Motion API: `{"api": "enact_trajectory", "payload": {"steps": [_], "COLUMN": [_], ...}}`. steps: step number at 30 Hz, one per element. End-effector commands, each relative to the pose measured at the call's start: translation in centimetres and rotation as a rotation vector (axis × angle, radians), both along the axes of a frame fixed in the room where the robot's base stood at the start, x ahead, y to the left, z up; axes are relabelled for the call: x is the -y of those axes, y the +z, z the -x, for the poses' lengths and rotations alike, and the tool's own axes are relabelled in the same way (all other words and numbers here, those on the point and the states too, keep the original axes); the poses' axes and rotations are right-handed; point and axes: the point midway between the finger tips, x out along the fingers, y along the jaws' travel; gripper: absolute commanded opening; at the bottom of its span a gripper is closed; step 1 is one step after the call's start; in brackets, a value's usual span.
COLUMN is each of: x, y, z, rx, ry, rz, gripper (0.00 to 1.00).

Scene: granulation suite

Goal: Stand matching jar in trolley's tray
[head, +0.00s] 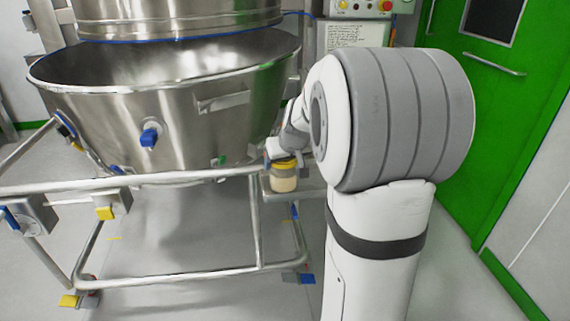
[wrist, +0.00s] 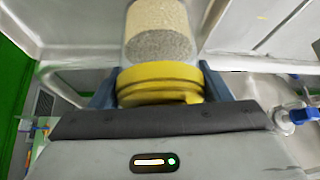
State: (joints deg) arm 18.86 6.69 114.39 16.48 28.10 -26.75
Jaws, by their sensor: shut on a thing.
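A clear jar with a yellow lid (head: 284,181) and pale beige granules shows at the trolley's right corner in the head view. In the wrist view the jar (wrist: 160,32) extends away from my gripper (wrist: 160,86). The two blue-grey fingers are shut on either side of the yellow lid. In the head view my gripper (head: 281,162) is at the lid, and the jar looks upright. Any label is unreadable.
The steel trolley frame (head: 160,180) carries a large steel bowl (head: 150,110) just left of my gripper. Its rails and castors stand close by. A control box (head: 365,8) is behind, and a green door (head: 510,110) is at right. Floor below the bowl is clear.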

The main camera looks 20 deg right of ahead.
Motion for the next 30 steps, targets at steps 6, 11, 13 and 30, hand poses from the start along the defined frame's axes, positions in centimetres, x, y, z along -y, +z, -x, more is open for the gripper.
{"api": "enact_trajectory", "payload": {"steps": [6,11,13,30], "x": [0.1,0.1,0.1,0.1], "y": [0.1,-0.2,-0.2,1.4], "z": [0.0,0.0,0.0,0.6], "rx": [0.002,0.001,0.001,0.004], "ry": [-0.001,-0.001,-0.001,-0.003], "rz": [0.001,0.0,0.0,0.002], "gripper": [0.44,0.74,0.8,0.93]}}
